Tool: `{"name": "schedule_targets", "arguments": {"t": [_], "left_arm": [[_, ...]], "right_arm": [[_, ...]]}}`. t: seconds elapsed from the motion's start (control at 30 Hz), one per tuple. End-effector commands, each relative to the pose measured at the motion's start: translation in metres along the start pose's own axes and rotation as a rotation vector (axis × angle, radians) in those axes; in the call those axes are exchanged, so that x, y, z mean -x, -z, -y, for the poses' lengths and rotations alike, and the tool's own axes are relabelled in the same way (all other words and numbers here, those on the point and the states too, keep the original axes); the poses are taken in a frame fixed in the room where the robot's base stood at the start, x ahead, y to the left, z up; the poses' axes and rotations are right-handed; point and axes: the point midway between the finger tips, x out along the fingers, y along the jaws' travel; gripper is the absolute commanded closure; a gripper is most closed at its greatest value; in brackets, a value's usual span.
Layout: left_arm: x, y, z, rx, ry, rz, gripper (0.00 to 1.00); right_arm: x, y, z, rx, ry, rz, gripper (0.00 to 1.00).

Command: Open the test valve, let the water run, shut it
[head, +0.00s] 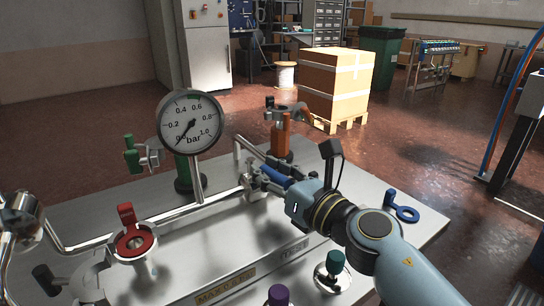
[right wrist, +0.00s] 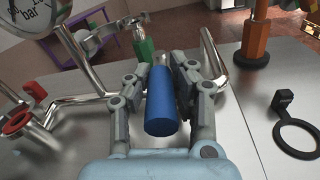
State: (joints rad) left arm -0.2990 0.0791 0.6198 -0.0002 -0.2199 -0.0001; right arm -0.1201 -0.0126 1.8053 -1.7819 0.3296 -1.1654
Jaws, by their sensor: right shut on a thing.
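The test valve's blue handle (head: 277,174) sits at the end of the pipework in the middle of the metal bench top. My right gripper (head: 264,180) is shut on it. In the right wrist view the blue handle (right wrist: 160,105) lies between the two fingers (right wrist: 159,80), pointing back toward the palm. The valve body is mostly hidden by the fingers. A round pressure gauge (head: 190,122) stands on the pipe to the left, its needle near 0.0 bar. I see no running water. My left gripper is not in view.
A red ring-shaped part (head: 133,243) is at front left. A green-knobbed clamp (head: 143,156) and an orange post (head: 281,135) stand behind. A blue ring tag (head: 404,212) lies right of my arm. Green (head: 336,260) and purple (head: 278,295) knobs are in front.

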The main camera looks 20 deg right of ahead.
Motion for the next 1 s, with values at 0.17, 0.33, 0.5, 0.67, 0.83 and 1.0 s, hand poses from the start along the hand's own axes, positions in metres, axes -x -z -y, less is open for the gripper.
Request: {"name": "schedule_targets", "arguments": {"t": [0.17, 0.33, 0.5, 0.67, 0.83, 1.0], "left_arm": [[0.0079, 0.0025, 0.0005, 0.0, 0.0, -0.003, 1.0], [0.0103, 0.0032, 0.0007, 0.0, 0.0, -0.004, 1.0], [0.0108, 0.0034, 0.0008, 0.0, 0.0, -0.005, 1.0], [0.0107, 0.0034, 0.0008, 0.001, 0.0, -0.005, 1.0], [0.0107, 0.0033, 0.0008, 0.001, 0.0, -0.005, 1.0], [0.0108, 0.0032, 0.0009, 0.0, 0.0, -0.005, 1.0]], "right_arm": [[0.0, 0.0006, -0.0045, -0.003, 0.076, 0.014, 1.0], [-0.0003, 0.0016, -0.006, -0.002, 0.114, 0.022, 1.0], [-0.0004, 0.0022, -0.006, -0.001, 0.128, 0.025, 1.0], [-0.0004, 0.0025, -0.006, -0.001, 0.129, 0.025, 1.0], [-0.0004, 0.0026, -0.0061, -0.001, 0.128, 0.025, 1.0], [-0.0005, 0.0023, -0.0061, -0.001, 0.128, 0.025, 0.57]]}}
